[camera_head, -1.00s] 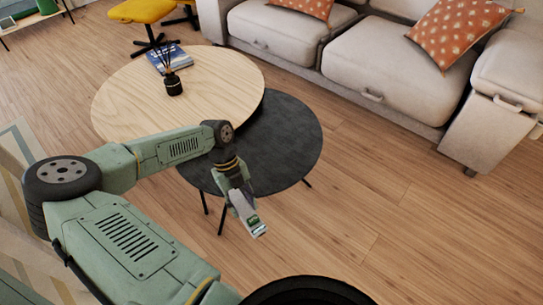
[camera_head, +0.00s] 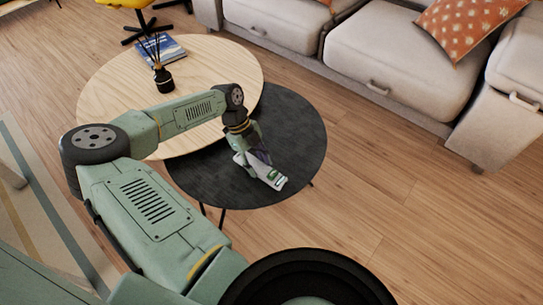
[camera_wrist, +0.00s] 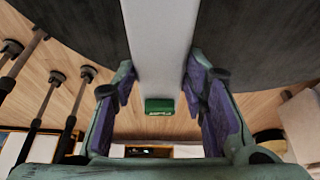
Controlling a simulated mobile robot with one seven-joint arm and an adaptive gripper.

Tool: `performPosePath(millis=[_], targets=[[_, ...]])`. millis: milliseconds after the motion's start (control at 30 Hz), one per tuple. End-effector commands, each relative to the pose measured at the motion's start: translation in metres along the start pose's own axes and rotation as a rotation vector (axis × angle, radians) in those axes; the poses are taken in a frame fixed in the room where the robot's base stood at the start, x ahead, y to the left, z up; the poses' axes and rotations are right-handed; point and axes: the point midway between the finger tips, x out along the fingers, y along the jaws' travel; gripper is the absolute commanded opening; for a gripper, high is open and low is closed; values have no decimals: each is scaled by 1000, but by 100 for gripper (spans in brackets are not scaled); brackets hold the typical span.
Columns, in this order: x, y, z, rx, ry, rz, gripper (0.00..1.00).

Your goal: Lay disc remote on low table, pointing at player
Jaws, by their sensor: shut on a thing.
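The remote (camera_head: 271,179) is a slim white bar with a green end. My gripper (camera_head: 257,165) is shut on it and holds it over the round dark table (camera_head: 290,130). In the wrist view the remote (camera_wrist: 160,45) runs between my two purple-padded fingers (camera_wrist: 165,105), its green end towards the picture's bottom. The dark table top (camera_wrist: 250,40) fills much of the upper wrist view. I cannot tell whether the remote touches the table. I cannot make out a disc player for certain in either view.
A round light-wood table (camera_head: 110,100) overlaps the dark one and holds a black reed diffuser (camera_head: 163,78) and a blue book (camera_head: 160,47). A pale sofa (camera_head: 410,75) with an orange cushion (camera_head: 465,25) stands beyond. The dark table's right part is bare.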

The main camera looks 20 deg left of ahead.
Motion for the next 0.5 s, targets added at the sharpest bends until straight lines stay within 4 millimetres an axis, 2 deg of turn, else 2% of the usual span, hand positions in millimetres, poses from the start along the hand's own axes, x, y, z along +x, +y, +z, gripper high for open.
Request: performPosePath(millis=[33,100,200,333,500], targets=[[2,-16,-1,2,1,1,3],[3,-33,-1,1,0,0,3],[5,-52,0,0,0,0,3],[6,-65,0,0,0,1,3],[15,-68,3,-1,3,1,3]])
